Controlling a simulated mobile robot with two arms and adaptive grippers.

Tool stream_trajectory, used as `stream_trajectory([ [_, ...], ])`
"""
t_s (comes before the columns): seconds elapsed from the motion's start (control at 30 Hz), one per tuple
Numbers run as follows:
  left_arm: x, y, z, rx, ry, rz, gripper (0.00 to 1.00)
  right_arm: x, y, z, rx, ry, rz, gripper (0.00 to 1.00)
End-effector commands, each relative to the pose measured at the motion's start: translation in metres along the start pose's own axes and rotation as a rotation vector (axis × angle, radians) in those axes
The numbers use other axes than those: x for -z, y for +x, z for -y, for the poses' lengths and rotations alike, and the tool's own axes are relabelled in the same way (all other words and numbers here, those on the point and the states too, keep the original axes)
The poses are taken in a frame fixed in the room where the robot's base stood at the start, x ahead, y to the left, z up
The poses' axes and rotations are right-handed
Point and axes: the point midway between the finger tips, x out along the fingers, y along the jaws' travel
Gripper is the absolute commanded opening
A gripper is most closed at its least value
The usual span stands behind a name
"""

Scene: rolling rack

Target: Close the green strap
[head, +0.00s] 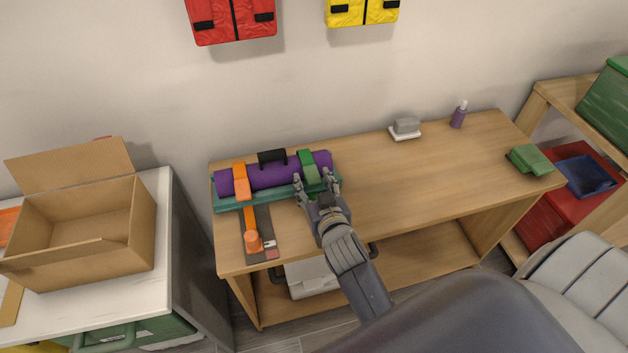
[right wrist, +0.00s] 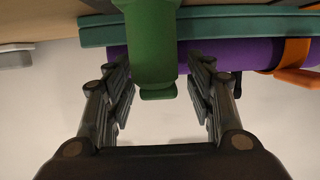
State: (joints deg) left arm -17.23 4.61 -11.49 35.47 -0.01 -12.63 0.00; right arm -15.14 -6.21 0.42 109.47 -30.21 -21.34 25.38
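A purple roll (head: 272,177) lies on a teal base (head: 229,203) at the back left of the wooden table. The green strap (head: 308,163) crosses the right part of the roll. An orange strap (head: 240,181) crosses its left part. My right gripper (head: 316,186) is open at the front of the green strap. In the right wrist view, the green strap (right wrist: 153,45) runs between the open fingers, with a visible gap on each side. Its end piece shows there; whether it is fastened I cannot tell. My left gripper is not in view.
An orange tool (head: 252,236) lies on a dark mat in front of the roll. A grey block (head: 406,126), a purple bottle (head: 458,115) and a green pouch (head: 530,159) stand farther right. The table's middle is clear. A cardboard box (head: 80,232) stands on the left cabinet.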

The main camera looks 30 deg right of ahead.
Motion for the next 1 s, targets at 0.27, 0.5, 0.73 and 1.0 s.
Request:
stream_trajectory([
  [0.27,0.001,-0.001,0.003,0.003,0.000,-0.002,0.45,0.008,-0.001,-0.001,-0.001,-0.003,-0.007,0.50],
  [0.5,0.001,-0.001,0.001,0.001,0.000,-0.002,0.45,0.048,-0.011,0.000,0.000,-0.001,-0.012,0.50],
  [0.73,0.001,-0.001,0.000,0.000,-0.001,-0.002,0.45,0.085,-0.021,0.001,0.000,-0.001,-0.007,0.50],
  [1.0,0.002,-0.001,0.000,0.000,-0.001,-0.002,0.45,0.098,-0.026,0.001,0.001,-0.002,-0.002,0.50],
])
